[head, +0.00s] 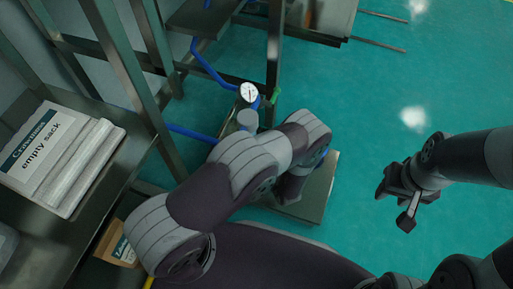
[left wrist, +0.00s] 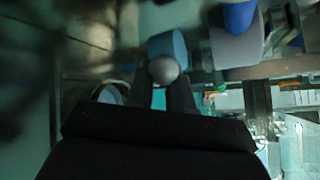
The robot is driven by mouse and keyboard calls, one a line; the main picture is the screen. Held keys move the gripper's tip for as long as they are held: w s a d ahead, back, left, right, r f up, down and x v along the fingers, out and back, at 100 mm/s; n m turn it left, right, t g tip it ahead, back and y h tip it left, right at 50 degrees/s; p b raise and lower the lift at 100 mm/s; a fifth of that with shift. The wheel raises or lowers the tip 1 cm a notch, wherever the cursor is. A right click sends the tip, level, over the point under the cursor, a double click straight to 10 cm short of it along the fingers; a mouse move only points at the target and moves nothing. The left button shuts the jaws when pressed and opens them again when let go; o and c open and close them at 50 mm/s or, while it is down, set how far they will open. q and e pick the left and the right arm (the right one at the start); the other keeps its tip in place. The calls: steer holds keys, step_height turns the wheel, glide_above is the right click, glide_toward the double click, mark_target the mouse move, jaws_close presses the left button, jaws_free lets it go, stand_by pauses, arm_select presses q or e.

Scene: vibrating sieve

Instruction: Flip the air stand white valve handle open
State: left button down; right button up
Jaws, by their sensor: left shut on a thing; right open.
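The air stand, with a round white gauge (head: 249,92) and a grey cylinder (head: 247,119), stands at the upper middle of the head view. My left arm reaches over the area just below it and hides my left gripper there. In the left wrist view my left gripper (left wrist: 166,84) is shut on a pale round knob (left wrist: 163,69), which appears to be the end of the white valve handle. A blue cylindrical part (left wrist: 168,46) is just beyond it. My right gripper (head: 393,205) is open and empty over the floor at the right.
A metal shelf at the left holds empty sacks (head: 58,160), with a brown box (head: 117,246) lower down. Blue hoses (head: 207,66) run near the stand, and a green part (head: 272,99) is beside the gauge. The floor (head: 370,110) at the right is clear.

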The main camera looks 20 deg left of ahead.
arm_select(q)
steer(key=c, duration=1.1)
jaws_free()
steer(key=p+v, duration=0.5)
steer(key=v, duration=0.7)
steer(key=shift+s+d+r, duration=0.2)
steer(key=shift+s, duration=0.05)
